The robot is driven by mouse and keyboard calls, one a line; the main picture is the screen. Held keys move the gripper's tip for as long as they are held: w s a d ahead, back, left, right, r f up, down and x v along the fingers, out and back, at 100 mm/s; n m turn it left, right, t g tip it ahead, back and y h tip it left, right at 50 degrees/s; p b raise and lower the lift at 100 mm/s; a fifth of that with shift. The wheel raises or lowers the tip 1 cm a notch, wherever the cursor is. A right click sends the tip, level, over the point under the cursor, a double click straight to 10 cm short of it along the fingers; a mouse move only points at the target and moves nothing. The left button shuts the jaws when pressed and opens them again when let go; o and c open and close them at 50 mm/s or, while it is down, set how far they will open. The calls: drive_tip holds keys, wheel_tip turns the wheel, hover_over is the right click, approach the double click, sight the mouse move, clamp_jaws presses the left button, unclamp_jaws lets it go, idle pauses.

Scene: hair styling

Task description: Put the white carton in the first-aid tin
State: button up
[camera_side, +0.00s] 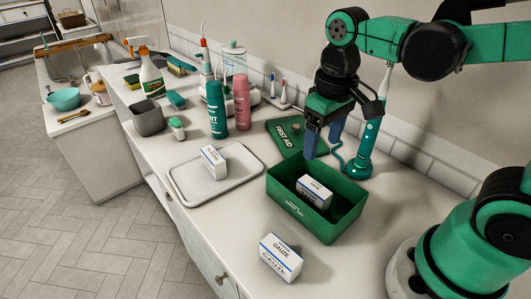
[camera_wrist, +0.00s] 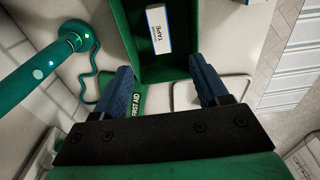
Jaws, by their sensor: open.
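The green first-aid tin (camera_side: 288,206) stands open on the counter. A white carton marked TAPE (camera_side: 314,192) lies inside it; it also shows in the wrist view (camera_wrist: 158,30). A second white carton (camera_side: 214,161) sits on the pale tray (camera_side: 240,166). A third white carton, marked GAUZE (camera_side: 281,257), stands on the counter in front of the tin. My gripper (camera_side: 323,145) is open and empty, above the back edge of the tin. In the wrist view my gripper's (camera_wrist: 161,72) two blue fingers are apart with nothing between them.
The green FIRST AID lid (camera_side: 287,135) lies behind the tin. A teal electric toothbrush (camera_side: 363,150) with a cord stands right beside my gripper. Teal (camera_side: 217,110) and pink (camera_side: 242,100) bottles stand behind the tray. Counter around the GAUZE carton is clear.

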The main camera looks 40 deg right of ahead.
drive_tip(key=t, duration=0.2)
drive_tip(key=w+t, duration=0.1)
drive_tip(key=t, duration=0.1)
drive_tip(key=d+t, duration=0.1)
drive_tip(key=t, duration=0.1)
drive_tip(key=shift+w+r+t, duration=0.15)
drive_tip(key=shift+w+t, duration=0.15)
drive_tip(key=shift+t, duration=0.1)
